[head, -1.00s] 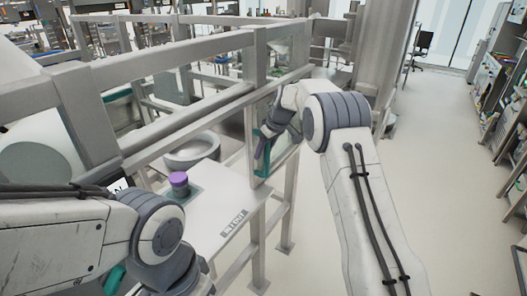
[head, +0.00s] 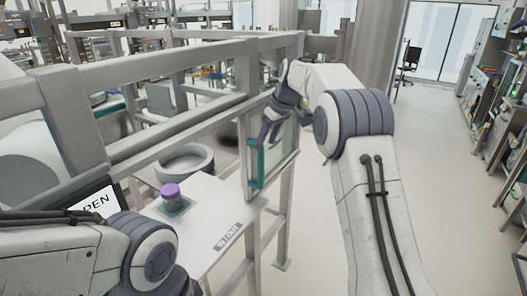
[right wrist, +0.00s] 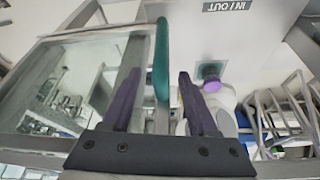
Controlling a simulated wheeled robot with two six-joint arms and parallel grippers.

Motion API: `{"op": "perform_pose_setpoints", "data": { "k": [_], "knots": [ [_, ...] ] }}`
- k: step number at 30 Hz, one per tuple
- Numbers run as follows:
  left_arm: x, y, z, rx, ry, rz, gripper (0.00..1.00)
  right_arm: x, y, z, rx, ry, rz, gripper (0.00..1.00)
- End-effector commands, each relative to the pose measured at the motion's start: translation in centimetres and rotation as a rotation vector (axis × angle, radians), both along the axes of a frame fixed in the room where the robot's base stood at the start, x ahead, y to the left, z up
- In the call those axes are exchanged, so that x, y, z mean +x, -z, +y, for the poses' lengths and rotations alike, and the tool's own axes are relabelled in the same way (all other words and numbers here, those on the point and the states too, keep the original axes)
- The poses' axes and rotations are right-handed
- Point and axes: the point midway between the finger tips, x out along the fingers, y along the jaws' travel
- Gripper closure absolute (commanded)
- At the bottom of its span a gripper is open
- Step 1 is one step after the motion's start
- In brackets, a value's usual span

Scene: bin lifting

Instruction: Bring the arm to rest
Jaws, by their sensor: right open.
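My right gripper (head: 265,143) hangs beside an open glass door panel (head: 284,150) with a teal handle (head: 256,166). Its dark purple fingers point down and are open. In the right wrist view the two fingers of the gripper (right wrist: 160,85) stand apart, with the teal handle (right wrist: 161,55) seen between them; I cannot tell whether they touch it. My right arm (head: 375,185) reaches out from the lower right. My left arm (head: 75,255) is at the lower left, its gripper out of frame.
A jar with a purple lid (head: 171,190) stands on a white table (head: 205,220) marked IN/OUT. Behind it is a round grey ring (head: 185,160). Metal rails (head: 150,95) frame the station. The floor (head: 445,220) at the right is clear; shelves (head: 500,105) line the far right.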

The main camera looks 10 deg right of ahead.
Motion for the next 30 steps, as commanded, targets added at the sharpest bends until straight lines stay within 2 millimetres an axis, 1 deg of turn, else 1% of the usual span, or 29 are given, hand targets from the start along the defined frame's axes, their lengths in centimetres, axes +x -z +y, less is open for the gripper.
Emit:
{"op": "perform_pose_setpoints", "data": {
  "k": [4, 12, 14, 17, 20, 23, 24, 26, 27, 29, 30],
  "knots": [
    [0.0, 0.1, 0.0, 0.0, 0.0, 0.0, 1.0, -0.2, -0.4, -0.1, -0.001, 0.0, 0.001, 0.41],
    [0.0, 0.1, 0.0, 0.0, 0.0, 0.0, 1.0, -0.3, -0.3, -0.1, -0.001, 0.004, 0.003, 0.41],
    [0.0, 0.1, 0.0, 0.0, 0.0, 0.0, 1.0, -0.6, -0.1, -0.1, -0.002, 0.016, 0.007, 0.41],
    [0.0, 0.1, 0.0, 0.0, 0.0, 0.0, 1.0, -1.9, 0.7, -0.1, -0.004, 0.064, 0.027, 0.41],
    [0.0, 0.1, 0.0, 0.0, 0.0, 0.0, 1.0, -4.4, 2.3, -0.2, -0.012, 0.143, 0.054, 0.41],
    [0.0, 0.1, 0.0, 0.0, 0.0, 0.0, 1.0, -7.8, 4.2, -0.2, -0.022, 0.233, 0.08, 0.41],
    [0.0, 0.1, 0.0, 0.0, 0.0, 0.0, 1.0, -9.3, 5.0, -0.3, -0.026, 0.267, 0.088, 0.41],
    [0.0, 0.1, 0.0, 0.0, 0.0, 0.0, 1.0, -11.7, 6.2, -0.3, -0.032, 0.316, 0.101, 0.41],
    [0.0, 0.1, 0.0, 0.0, 0.0, 0.0, 1.0, -13.4, 7.0, -0.4, -0.036, 0.348, 0.108, 0.41],
    [0.0, 0.1, 0.0, 0.0, 0.0, 0.0, 1.0, -16.0, 8.3, -0.4, -0.041, 0.391, 0.118, 0.41],
    [0.0, 0.1, 0.0, 0.0, 0.0, 0.0, 1.0, -17.6, 9.0, -0.4, -0.044, 0.417, 0.123, 0.41]
  ]
}}
